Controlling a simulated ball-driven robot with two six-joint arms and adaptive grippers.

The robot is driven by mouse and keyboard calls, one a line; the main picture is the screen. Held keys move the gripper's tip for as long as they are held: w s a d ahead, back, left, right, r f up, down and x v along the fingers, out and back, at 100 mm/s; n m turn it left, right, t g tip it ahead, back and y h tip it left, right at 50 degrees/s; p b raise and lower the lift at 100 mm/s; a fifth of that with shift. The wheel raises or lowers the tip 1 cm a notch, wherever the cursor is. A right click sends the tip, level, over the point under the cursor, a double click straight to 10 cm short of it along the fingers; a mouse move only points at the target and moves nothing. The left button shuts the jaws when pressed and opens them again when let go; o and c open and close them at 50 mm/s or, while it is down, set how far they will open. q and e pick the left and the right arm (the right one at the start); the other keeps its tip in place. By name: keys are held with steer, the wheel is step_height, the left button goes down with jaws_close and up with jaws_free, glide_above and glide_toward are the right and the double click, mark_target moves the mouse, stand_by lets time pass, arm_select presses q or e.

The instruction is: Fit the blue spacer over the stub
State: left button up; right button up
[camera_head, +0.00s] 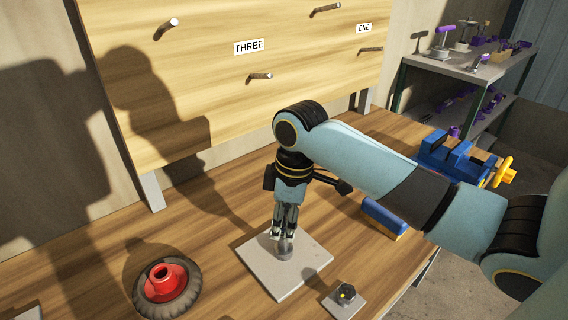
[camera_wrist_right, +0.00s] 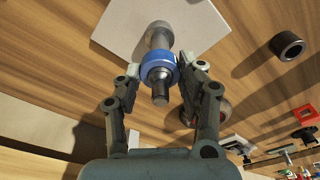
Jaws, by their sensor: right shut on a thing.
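The blue spacer (camera_wrist_right: 158,68) is a ring between the fingertips of my right gripper (camera_wrist_right: 159,69), which is shut on it. The metal stub (camera_wrist_right: 160,97) shows on both sides of the spacer, its near end sticking out through the ring toward the camera. The far end of the stub meets a pale square plate (camera_head: 262,262). In the head view my right gripper (camera_head: 284,236) points down over this plate, around the grey stub (camera_head: 286,250). The spacer is hidden by the fingers there. My left gripper is not in view.
A red-hubbed wheel (camera_head: 190,292) lies left of the plate. A small plate with a dark knob (camera_head: 345,294) sits in front. A blue vise (camera_head: 446,155) and a blue block (camera_head: 384,217) are to the right.

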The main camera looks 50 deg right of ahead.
steer(key=shift+f+b, duration=1.15)
steer(key=shift+f, duration=1.45)
steer(key=shift+r, duration=0.1)
steer(key=shift+r+p, duration=2.9)
steer(key=shift+p, duration=0.5)
steer(key=shift+r+p, duration=0.65)
steer(key=shift+r, duration=2.2)
steer(key=shift+f+b, duration=0.9)
steer(key=shift+f, duration=1.05)
